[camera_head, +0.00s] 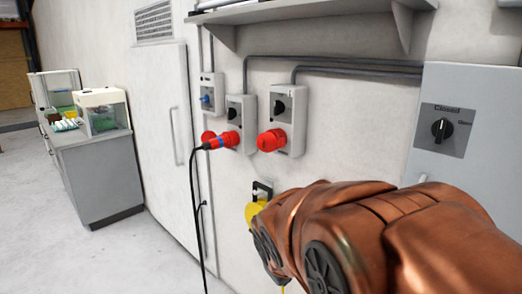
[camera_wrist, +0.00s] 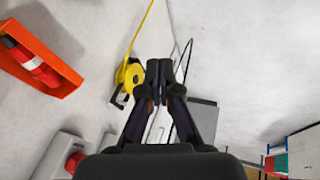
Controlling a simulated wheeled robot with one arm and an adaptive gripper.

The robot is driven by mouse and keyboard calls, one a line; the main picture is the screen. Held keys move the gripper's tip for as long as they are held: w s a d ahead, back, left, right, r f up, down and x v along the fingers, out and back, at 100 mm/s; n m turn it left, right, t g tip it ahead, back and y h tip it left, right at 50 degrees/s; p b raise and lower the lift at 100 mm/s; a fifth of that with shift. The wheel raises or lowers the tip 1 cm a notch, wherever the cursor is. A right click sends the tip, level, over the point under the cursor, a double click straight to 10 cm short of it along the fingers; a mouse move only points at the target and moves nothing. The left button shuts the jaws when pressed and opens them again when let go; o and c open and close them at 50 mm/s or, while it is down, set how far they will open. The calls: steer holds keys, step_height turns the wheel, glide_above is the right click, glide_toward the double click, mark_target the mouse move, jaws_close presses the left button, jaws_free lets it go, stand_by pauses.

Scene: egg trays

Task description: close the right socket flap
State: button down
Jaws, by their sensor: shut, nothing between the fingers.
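The right socket (camera_head: 286,112) is a grey wall box with a black rotary switch on top. Its red round front (camera_head: 271,140) sticks out low on the box; I cannot tell whether its flap is fully closed. In the wrist view, a red socket part (camera_wrist: 75,162) on a grey box shows at the lower left edge; I cannot tell which socket it is. My gripper (camera_wrist: 159,68) is shut and empty, apart from the socket parts in that view. In the head view, my brown arm hides the gripper.
Left of the right socket, the middle socket (camera_head: 241,110) holds a red plug (camera_head: 222,141) with a hanging black cable. A yellow item (camera_head: 252,213) hangs below, also in the wrist view (camera_wrist: 130,75). A grey cabinet (camera_head: 463,125) is at right, a shelf (camera_head: 300,10) above.

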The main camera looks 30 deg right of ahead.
mark_target(265, 149)
steer(key=w+d+r+n+t+h+b, duration=0.1)
steer(key=w+d+r+n+t+h, duration=0.2)
steer(key=w+d+r+n+t, duration=0.95)
steer(key=shift+w+d+r+n+t+y+p, duration=0.3)
steer(key=shift+w+r+n+y, duration=0.75)
steer(key=shift+w, duration=1.95)
steer(key=shift+w+d+r+n+t+y+p, duration=0.15)
steer(key=shift+w+d+r+n+y+p, duration=0.45)
steer(key=shift+w+y, duration=1.55)
steer(key=shift+w+d+r+n+t+y+p, duration=0.3)
steer(key=shift+w+r+n, duration=0.6)
steer(key=shift+w, duration=2.9)
steer(key=shift+m+h+b, duration=0.3)
steer(key=shift+b, duration=0.2)
steer(key=shift+w+f+b, duration=0.1)
steer(key=shift+b, duration=0.3)
